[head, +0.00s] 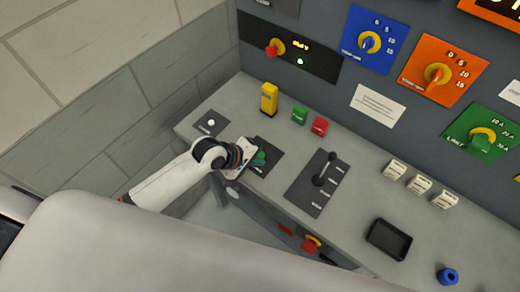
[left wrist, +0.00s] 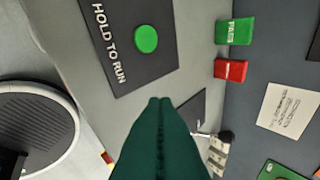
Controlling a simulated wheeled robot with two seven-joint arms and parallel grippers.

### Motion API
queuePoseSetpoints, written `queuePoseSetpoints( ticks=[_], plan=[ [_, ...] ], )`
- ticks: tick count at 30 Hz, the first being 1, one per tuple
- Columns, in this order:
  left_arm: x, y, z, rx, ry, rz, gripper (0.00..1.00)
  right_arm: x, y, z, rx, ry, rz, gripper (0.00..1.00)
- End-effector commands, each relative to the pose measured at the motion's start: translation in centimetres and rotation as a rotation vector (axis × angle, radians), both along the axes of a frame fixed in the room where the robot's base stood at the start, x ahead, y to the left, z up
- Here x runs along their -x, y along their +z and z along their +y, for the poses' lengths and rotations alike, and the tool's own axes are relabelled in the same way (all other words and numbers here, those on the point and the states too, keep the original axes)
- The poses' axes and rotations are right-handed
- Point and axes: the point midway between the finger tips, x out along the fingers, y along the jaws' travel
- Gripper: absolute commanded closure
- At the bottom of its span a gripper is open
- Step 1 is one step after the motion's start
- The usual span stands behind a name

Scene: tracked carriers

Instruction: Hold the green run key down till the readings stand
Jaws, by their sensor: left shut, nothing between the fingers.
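The green run key (left wrist: 146,38) is a round button on a dark plate (left wrist: 115,65) marked "HOLD TO RUN" in the left wrist view. My left gripper (left wrist: 160,101) is shut and empty, its dark green fingertips appearing below the plate, apart from the key in that picture. In the head view my left gripper (head: 260,158) is over the same plate (head: 268,148) on the desk; the key cannot be told apart from the green fingers there. A small reading (head: 301,45) glows on the black wall panel, too small to read. My right gripper is not in view.
Green (head: 300,115) and red (head: 320,126) blocks and a yellow block (head: 269,99) stand behind the plate. A lever (head: 325,170) rises to its right. A black tray (head: 389,239) and blue ring (head: 447,276) lie further right. Dials line the wall panel.

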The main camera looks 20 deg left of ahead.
Motion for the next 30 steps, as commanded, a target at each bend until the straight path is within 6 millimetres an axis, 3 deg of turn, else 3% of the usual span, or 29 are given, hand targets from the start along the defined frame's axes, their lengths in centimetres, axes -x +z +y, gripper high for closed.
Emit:
queuePoseSetpoints(
  ticks=[3, 9, 23, 30],
  plan=[
    [-3.0, 2.0, 0.9, 0.162, 0.188, 0.089, 1.00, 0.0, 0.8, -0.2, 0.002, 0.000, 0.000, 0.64],
    [-5.7, 3.8, 2.1, 0.347, 0.403, 0.205, 1.00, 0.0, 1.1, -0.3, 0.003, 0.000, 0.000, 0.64],
    [-6.1, 4.0, 2.3, 0.387, 0.449, 0.232, 1.00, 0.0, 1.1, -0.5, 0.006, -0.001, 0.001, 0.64],
    [-6.1, 2.8, 2.3, 0.386, 0.448, 0.231, 1.00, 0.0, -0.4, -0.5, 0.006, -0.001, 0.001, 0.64]
  ],
)
